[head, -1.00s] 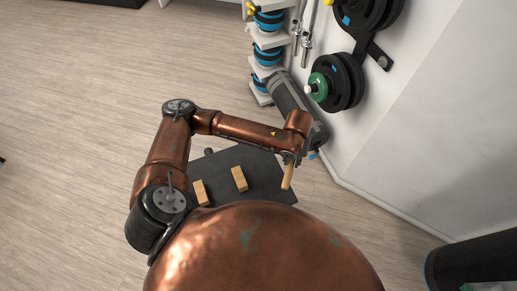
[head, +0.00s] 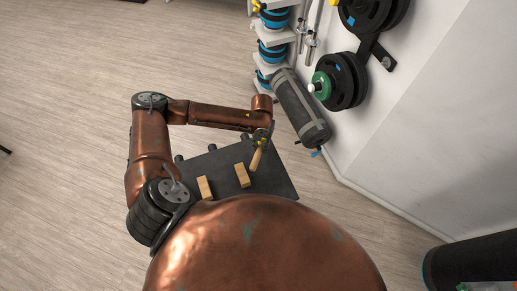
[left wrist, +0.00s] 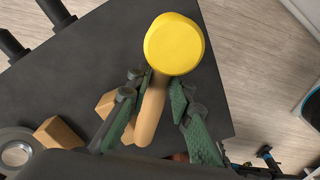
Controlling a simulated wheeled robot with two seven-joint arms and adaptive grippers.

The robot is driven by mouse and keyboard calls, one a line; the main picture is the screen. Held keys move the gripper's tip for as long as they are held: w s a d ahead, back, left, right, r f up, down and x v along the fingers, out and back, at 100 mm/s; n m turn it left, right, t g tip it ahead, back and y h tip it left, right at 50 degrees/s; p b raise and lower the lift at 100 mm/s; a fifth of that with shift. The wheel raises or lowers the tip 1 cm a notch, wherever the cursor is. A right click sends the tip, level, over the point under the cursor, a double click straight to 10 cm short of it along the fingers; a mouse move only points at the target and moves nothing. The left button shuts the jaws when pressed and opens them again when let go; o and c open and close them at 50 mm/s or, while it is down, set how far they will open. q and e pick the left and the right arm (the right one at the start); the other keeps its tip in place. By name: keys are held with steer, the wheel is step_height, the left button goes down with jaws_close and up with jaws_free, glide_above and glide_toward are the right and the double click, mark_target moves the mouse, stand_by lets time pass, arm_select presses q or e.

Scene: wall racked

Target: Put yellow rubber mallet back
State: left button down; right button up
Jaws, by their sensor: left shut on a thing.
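My left gripper (head: 263,139) is shut on the yellow rubber mallet, near the end of my left arm in the head view. The mallet's wooden handle (head: 256,159) slants down over the dark board (head: 278,184). In the left wrist view, the round yellow mallet head (left wrist: 174,44) lies beyond the fingertips, and the handle (left wrist: 150,113) runs between the two green-padded fingers (left wrist: 160,92). The mallet appears over the dark board (left wrist: 90,65); the height of any gap cannot be told. My right gripper is not in view.
Two wooden blocks (head: 204,187) (head: 242,175) stand on the board. Dark pegs (left wrist: 12,45) stick out along its far edge. A grey ring (left wrist: 15,153) shows at the lower left of the wrist view. A grey cylindrical bag (head: 301,108) and wall-mounted weight plates (head: 338,80) are beyond.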

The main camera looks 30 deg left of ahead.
mark_target(258, 148)
arm_select(q)
steer(key=shift+w+a+f, duration=0.1)
steer(key=shift+a+f, duration=0.35)
steer(key=shift+f, duration=0.05)
step_height(258, 148, down, 4)
steer(key=shift+a+r+p, duration=0.15)
steer(key=shift+r+p, duration=0.1)
steer(key=shift+p, duration=0.2)
steer(key=c, duration=2.1)
jaws_free()
steer(key=o, duration=0.4)
steer(key=shift+c, duration=0.2)
steer(key=shift+r, duration=0.5)
steer(key=r+b, duration=0.1)
steer(key=r, duration=1)
steer(key=shift+w, duration=0.2)
